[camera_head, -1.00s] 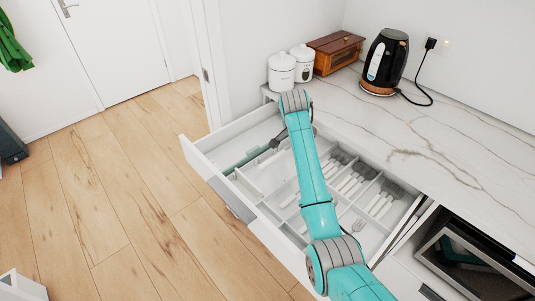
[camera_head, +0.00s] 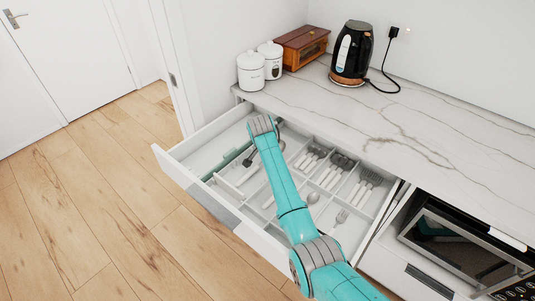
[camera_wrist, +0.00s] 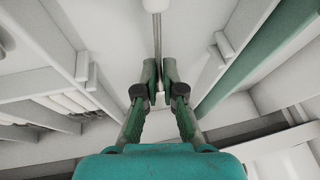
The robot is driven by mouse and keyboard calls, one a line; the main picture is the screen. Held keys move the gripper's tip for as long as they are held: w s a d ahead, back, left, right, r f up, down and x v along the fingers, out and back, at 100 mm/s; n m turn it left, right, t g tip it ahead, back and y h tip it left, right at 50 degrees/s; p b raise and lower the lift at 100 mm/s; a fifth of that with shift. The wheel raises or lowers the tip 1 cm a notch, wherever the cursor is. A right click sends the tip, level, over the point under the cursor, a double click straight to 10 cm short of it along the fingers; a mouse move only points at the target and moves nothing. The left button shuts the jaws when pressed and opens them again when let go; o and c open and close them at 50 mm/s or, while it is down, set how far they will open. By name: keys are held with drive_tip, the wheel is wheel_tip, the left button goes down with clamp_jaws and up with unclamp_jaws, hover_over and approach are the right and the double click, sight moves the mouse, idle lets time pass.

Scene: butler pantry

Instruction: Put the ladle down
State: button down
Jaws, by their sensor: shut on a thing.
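My gripper (camera_wrist: 159,84) is shut on the thin grey handle of the ladle (camera_wrist: 157,38) in the wrist view. The handle runs away from the fingertips toward the top edge, where a pale part of it is cut off. The gripper is over the open white drawer (camera_head: 190,196), toward its left part. In the head view my arm hides much of the grasp. I cannot tell whether the ladle touches the drawer floor.
A green strip (camera_head: 226,163) lies at left. Canisters (camera_head: 251,72), a wooden box (camera_head: 302,46) and a kettle (camera_head: 351,53) stand on the marble counter (camera_head: 420,110), otherwise largely clear.

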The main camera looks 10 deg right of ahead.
drive_tip(key=shift+f, duration=0.2)
drive_tip(key=c, duration=1.3)
unclamp_jaws()
drive_tip(key=v, duration=1.2)
drive_tip(key=shift+r, duration=0.1)
